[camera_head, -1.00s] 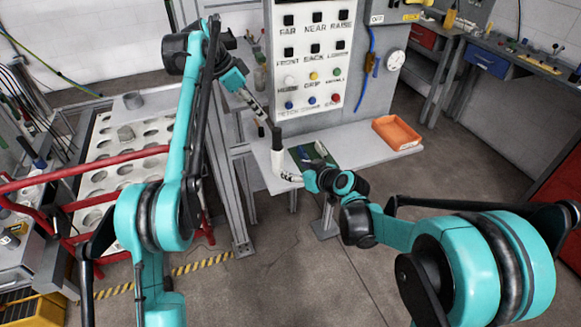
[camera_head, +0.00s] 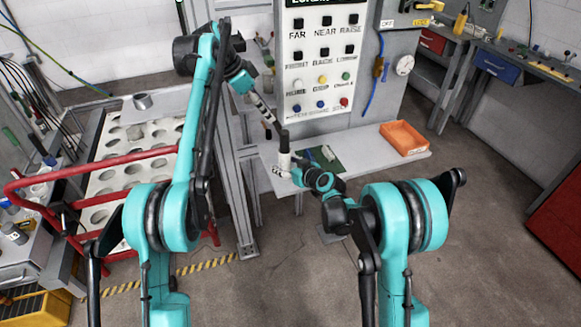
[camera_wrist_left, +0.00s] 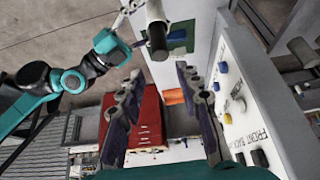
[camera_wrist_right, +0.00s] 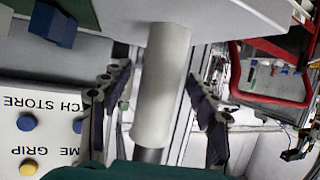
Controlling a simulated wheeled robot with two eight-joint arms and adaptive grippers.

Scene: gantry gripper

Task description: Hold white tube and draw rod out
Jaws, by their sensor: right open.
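The white tube (camera_head: 283,161) stands upright by the near edge of the light shelf. The dark rod (camera_head: 284,140) sticks out of its top. My right gripper (camera_head: 285,173) is open around the tube; in the right wrist view the white tube (camera_wrist_right: 162,85) lies between its fingers (camera_wrist_right: 157,85), with gaps on both sides. The dark rod end (camera_wrist_right: 148,155) shows below it there. My left gripper (camera_head: 274,124) is just above and left of the rod top. In the left wrist view its fingers (camera_wrist_left: 158,78) are open and empty, with the dark rod (camera_wrist_left: 157,38) just beyond them.
The light shelf (camera_head: 359,146) carries a green mat (camera_head: 325,160) and an orange tray (camera_head: 404,138). A button panel (camera_head: 322,65) rises behind it. A metal post (camera_head: 232,190) stands close left, with red rails (camera_head: 110,165) and a perforated table (camera_head: 105,200) beyond.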

